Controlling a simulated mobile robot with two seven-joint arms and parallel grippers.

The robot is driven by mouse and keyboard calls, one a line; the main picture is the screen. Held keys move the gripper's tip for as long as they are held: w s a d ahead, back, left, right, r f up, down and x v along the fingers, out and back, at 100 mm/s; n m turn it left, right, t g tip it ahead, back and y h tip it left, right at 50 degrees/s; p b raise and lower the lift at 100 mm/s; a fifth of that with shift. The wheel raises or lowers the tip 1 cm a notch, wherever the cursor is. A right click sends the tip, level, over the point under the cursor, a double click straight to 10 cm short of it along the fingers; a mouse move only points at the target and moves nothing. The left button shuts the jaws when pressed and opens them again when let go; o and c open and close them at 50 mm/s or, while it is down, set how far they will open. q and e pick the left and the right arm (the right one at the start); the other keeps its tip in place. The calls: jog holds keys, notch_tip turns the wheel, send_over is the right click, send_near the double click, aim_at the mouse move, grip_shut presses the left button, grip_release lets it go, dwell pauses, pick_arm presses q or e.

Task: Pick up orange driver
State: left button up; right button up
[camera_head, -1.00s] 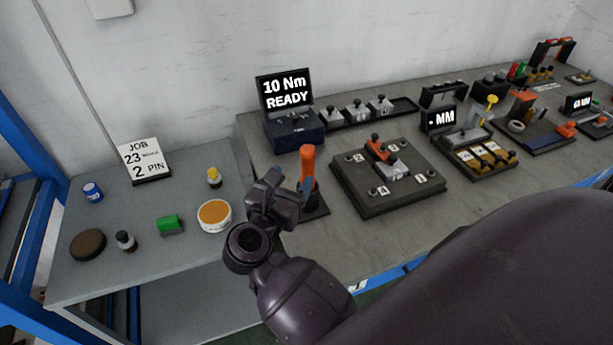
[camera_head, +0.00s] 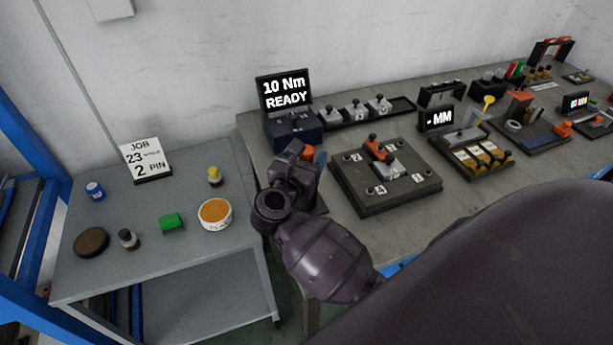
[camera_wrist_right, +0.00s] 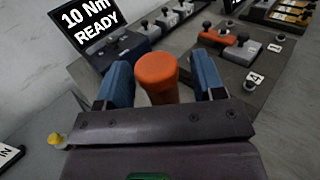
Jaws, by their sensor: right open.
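The orange driver (camera_wrist_right: 157,76) stands upright between the two blue fingers of my right gripper (camera_wrist_right: 161,84) in the right wrist view. The fingers are open, one on each side of the handle, with a small gap visible at each side. In the head view the driver (camera_head: 308,153) is mostly hidden behind my right gripper (camera_head: 305,165), and only a bit of orange shows. My left gripper is not in view.
A torque display (camera_head: 285,92) reading "10 Nm READY" stands just behind the driver. A dark fixture plate (camera_head: 350,196) lies to the right. A lower grey table (camera_head: 150,275) at left holds a green block (camera_head: 171,221) and a round orange-topped tin (camera_head: 215,214).

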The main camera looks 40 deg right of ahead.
grip_shut()
jog(key=shift+r, duration=0.1)
dwell(0.4)
